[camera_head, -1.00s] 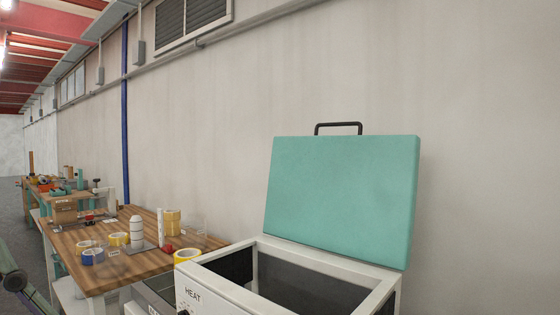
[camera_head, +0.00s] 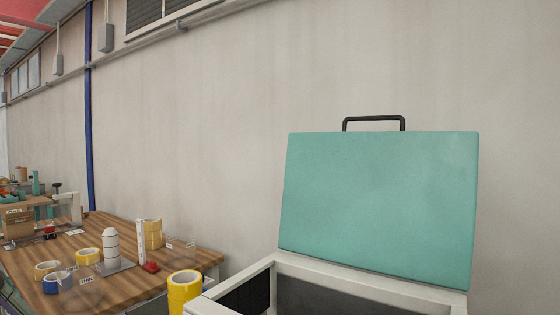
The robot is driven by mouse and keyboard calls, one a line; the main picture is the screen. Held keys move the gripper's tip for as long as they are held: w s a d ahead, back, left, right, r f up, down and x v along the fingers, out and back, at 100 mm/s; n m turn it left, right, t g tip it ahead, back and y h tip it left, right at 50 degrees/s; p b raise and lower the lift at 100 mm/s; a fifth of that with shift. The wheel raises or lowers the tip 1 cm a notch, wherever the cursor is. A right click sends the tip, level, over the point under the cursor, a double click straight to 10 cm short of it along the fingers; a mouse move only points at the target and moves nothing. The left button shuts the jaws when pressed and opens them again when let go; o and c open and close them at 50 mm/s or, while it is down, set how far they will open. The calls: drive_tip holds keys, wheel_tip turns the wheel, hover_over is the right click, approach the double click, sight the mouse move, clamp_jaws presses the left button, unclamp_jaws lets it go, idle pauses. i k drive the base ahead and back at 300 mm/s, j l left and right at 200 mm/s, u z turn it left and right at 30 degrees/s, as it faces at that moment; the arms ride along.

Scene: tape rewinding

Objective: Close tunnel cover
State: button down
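The tunnel cover (camera_head: 378,208) is a teal panel standing raised, tilted slightly back, at the rear edge of a white box. A black handle (camera_head: 374,120) sits on its top edge. The box (camera_head: 370,284), the heat tunnel, is open at the top with a dark inside; its front is cut off by the bottom of the picture. My gripper is not in view.
A wooden table (camera_head: 120,258) stands left of the box, with yellow tape rolls (camera_head: 184,290), a blue roll (camera_head: 57,283) and a white stacked cylinder (camera_head: 111,246). A plain wall (camera_head: 230,120) rises behind. Another bench with items is at far left.

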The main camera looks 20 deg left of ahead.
sight(401, 204)
drive_tip(key=i+j, duration=0.1)
drive_tip(key=j, duration=0.3)
drive_tip(key=i+j, duration=0.1)
drive_tip(key=j, duration=0.3)
drive_tip(key=i+j, duration=0.1)
drive_tip(key=j, duration=0.3)
drive_tip(key=i+j, duration=0.75)
drive_tip(key=j, duration=0.15)
